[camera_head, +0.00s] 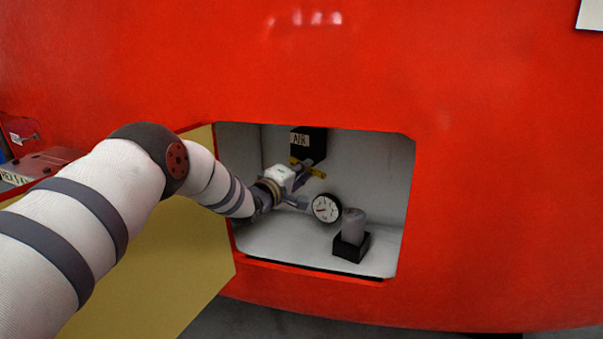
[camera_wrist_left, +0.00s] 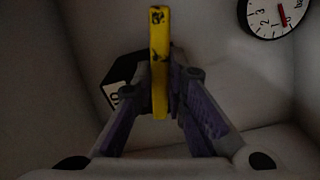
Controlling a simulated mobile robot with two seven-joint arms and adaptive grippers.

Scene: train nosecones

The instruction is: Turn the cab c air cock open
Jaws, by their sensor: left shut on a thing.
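The air cock is in the recessed compartment of the red nosecone. Its yellow handle (camera_head: 316,173) shows in part in the head view, below the black block with the AIR label (camera_head: 308,144). My left gripper (camera_head: 302,177) reaches into the compartment and is shut on the handle. In the left wrist view the yellow handle (camera_wrist_left: 160,60) stands upright in the picture between the two fingers of my left gripper (camera_wrist_left: 166,82). The fingers hide part of the handle and the valve behind it. My right gripper is not in view.
A round pressure gauge (camera_head: 326,208) is close below my left gripper. A grey cylinder on a black base (camera_head: 351,251) stands on the compartment floor at the right. The open yellow door (camera_head: 165,265) hangs at the left, behind my left arm. The red shell (camera_head: 480,200) surrounds the opening.

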